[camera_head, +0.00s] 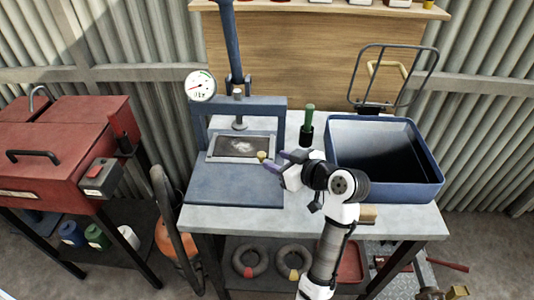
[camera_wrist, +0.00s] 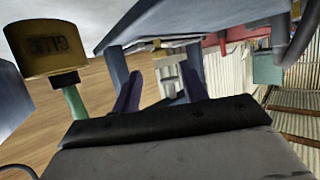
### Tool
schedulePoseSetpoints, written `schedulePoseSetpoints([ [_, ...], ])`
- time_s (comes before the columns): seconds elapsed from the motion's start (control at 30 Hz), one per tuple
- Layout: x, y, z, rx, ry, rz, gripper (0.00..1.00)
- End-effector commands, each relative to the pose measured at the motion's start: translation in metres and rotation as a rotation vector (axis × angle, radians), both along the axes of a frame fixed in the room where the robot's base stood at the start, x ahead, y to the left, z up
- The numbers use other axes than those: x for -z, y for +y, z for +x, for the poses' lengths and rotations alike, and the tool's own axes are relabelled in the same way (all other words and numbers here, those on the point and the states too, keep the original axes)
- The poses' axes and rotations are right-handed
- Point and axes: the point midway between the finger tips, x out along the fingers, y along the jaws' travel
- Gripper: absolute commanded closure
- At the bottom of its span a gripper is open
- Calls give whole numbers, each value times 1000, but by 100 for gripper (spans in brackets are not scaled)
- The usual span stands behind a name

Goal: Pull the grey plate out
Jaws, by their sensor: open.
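The grey plate (camera_head: 240,158), a flat rectangle with a dark, pale-smudged top, lies in the blue press (camera_head: 198,140) below its ram. A small yellowish knob (camera_head: 262,155) shows at its right side. My gripper (camera_head: 279,160) is open, just right of the plate and knob. In the wrist view, the two purple fingers of my gripper (camera_wrist: 160,90) stand apart, with greyish parts of the press area beyond the gap. Nothing is visibly held. I cannot tell whether a finger touches the plate or knob.
A blue-rimmed basin (camera_head: 400,192) is at the right of the bench. A red cabinet (camera_head: 65,140) stands left.

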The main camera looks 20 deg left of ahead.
Motion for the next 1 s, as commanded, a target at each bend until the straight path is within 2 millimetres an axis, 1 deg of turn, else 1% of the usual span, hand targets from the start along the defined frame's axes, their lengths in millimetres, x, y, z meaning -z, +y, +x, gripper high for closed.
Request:
schedulePoseSetpoints([
  [0.03,2,9,4,-3,3,0,57],
  [0.1,7,19,9,-3,3,-1,57],
  [0.3,17,37,21,-1,2,0,57],
  [0.43,19,42,23,1,-1,1,57],
  [0.67,20,43,24,1,-1,1,57],
  [0.7,20,43,24,1,-1,1,58],
  [1.0,20,42,24,1,-1,1,97],
])
